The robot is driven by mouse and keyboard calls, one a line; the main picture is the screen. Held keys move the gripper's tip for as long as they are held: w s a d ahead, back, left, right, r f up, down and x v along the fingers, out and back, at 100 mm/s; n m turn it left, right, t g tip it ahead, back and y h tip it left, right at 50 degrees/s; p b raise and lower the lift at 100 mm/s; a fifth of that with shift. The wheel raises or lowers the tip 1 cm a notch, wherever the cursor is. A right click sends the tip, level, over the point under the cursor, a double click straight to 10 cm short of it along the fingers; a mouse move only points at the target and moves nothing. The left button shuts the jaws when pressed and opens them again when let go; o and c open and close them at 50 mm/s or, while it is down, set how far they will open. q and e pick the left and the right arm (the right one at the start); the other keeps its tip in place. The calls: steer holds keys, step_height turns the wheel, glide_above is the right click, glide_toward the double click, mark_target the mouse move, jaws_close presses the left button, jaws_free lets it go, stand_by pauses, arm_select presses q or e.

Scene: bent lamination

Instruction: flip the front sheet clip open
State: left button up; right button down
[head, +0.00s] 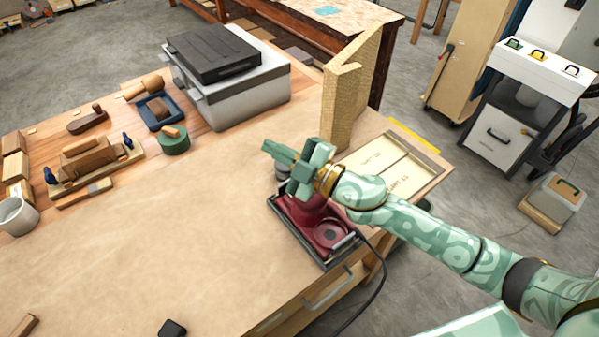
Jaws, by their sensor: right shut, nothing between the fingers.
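A red sander (329,234) with a dark flat base lies on the brown-covered workbench, near its right edge. A small light metal bar (346,242), which looks like a sheet clip, shows at the sander's near end; I cannot tell whether it is open. My right gripper (268,149) is shut and empty above the sander's far end, with its fingers pointing left. My right gripper and wrist hide part of the sander's far end, including any clip there. My left gripper is not in view.
A tray with light sheets (383,168) lies right of the sander, and a tall tan angled piece (350,95) stands behind it. A black cord (372,290) runs off the bench. A grey case (235,90) stands at the back.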

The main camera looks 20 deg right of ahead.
step_height(320, 180, down, 2)
steer(key=n+g+y, duration=0.2)
steer(key=n+g, duration=0.3)
steer(key=g, duration=0.1)
steer(key=g+h, duration=0.4)
steer(key=g, duration=0.2)
glide_toward(286, 183)
steer(key=shift+n, duration=0.4)
steer(key=v, duration=0.4)
steer(key=shift+w+r, duration=0.3)
steer(key=b+x, duration=0.1)
steer(key=x, duration=0.9)
steer(key=shift+s+f, duration=0.2)
